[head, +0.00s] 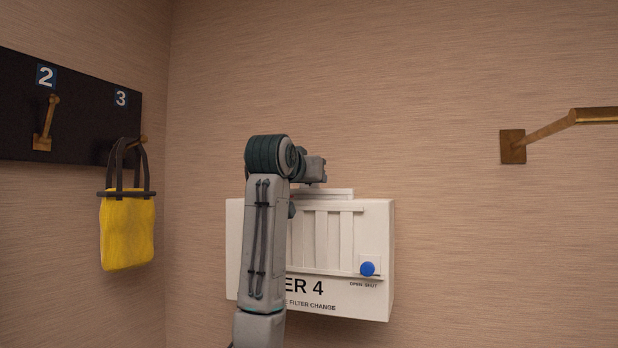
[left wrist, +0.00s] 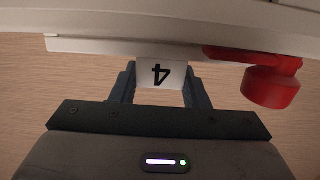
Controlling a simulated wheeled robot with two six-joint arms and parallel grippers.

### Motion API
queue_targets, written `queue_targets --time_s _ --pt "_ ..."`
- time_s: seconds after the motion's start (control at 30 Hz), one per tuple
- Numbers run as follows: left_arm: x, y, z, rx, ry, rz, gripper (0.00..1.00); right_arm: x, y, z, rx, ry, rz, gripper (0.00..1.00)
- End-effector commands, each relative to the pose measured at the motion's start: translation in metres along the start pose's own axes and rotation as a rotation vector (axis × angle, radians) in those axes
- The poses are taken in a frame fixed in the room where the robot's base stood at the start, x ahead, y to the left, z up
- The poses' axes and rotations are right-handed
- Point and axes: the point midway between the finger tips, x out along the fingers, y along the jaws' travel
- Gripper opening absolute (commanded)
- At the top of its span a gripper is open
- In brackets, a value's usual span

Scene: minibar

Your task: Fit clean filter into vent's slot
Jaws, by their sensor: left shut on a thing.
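The white vent box (head: 379,240) is fixed to the wall, with a slatted front, lettering ending in "ER 4" and a blue knob (head: 367,269) at its lower right, by "OPEN SHUT". A thin white slab, seemingly the filter (head: 335,194), shows just above the box's top edge; how deep it sits in a slot cannot be told. My left gripper (left wrist: 160,88) is shut on a white tab marked "4" (left wrist: 161,74), upside down in the left wrist view. My left arm hides the box's left part. My right gripper is not in view.
A red lever (left wrist: 270,84) sits beside the tab in the left wrist view. A yellow bag (head: 127,233) hangs at left from the dark hook board (head: 75,110). A brass wall bar (head: 550,130) is at right. The wall between is clear.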

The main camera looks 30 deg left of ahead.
Motion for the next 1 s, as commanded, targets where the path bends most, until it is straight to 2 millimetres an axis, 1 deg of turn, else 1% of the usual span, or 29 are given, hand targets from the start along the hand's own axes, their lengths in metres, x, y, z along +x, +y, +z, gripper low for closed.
queue_targets --time_s 0.53,0.87,0.9,0.97,1.0 --pt "0.002 0.000 0.015 0.000 0.000 0.000 0.06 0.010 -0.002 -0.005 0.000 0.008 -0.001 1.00" --pt "0.003 0.000 0.023 0.000 0.001 0.000 0.06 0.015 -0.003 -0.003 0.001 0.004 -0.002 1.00" --pt "0.003 0.000 0.023 0.000 0.001 0.000 0.43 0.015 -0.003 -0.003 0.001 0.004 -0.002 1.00" --pt "0.003 0.000 0.022 0.000 0.001 0.000 0.55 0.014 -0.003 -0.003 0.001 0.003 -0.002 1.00" --pt "0.003 0.000 0.022 0.000 0.001 0.000 0.63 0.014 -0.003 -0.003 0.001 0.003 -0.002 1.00"
